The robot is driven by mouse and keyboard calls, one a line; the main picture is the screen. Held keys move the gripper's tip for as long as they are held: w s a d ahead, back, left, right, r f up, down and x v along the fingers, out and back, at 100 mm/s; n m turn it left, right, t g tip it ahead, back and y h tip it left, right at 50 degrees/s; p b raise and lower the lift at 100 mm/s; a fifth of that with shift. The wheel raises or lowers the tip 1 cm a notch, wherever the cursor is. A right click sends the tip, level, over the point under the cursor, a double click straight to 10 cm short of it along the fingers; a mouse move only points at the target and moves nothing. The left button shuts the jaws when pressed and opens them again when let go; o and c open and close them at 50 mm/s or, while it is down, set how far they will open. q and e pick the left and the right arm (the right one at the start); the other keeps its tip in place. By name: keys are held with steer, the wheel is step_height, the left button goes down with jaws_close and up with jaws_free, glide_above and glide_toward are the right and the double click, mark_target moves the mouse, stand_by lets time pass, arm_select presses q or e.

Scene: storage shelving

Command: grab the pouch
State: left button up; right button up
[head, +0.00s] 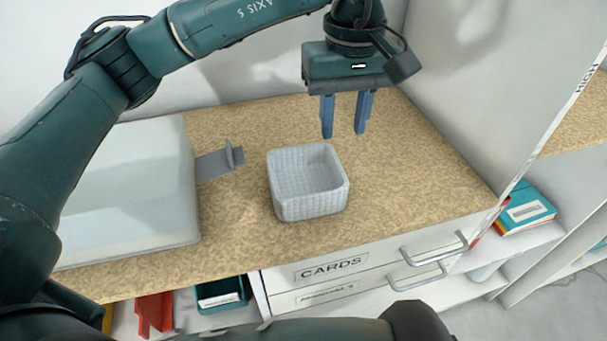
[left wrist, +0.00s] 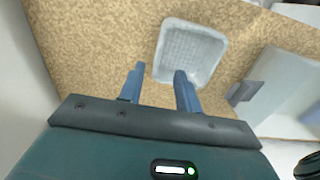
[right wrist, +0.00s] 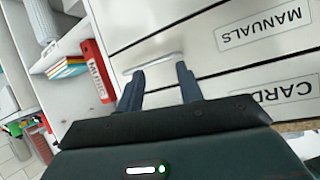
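I cannot make out a pouch in any view. My left gripper (head: 344,134) is open and empty, pointing down above the speckled countertop, behind the white woven basket (head: 316,204). In the left wrist view its two blue fingers (left wrist: 159,70) are apart, with the basket (left wrist: 164,50) just beyond them. The basket looks empty. In the right wrist view my right gripper (right wrist: 160,72) is open and empty, facing the white drawer fronts near a metal handle (right wrist: 146,66). In the head view the right fingers are hidden.
A white box-like object (head: 140,190) with a grey tab (head: 215,164) stands left on the countertop (head: 400,180). Drawers labelled CARDS (head: 332,268) and MANUALS sit below. Books (head: 525,208) lie on a lower shelf at right. A white panel (head: 490,80) bounds the countertop's right side.

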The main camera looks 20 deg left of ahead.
mark_target(338, 163)
arm_select(q)
step_height(338, 163, down, 5)
steer(key=shift+r, duration=0.15)
steer(key=shift+w+a+f+p, duration=0.15)
steer(key=shift+f+p, duration=0.2)
steer(key=shift+f, duration=1.15)
steer(key=shift+w+d+f+p, duration=0.1)
steer(key=shift+f+p, duration=0.2)
steer(key=shift+f, duration=1.2)
steer(key=shift+c, duration=0.2)
jaws_close()
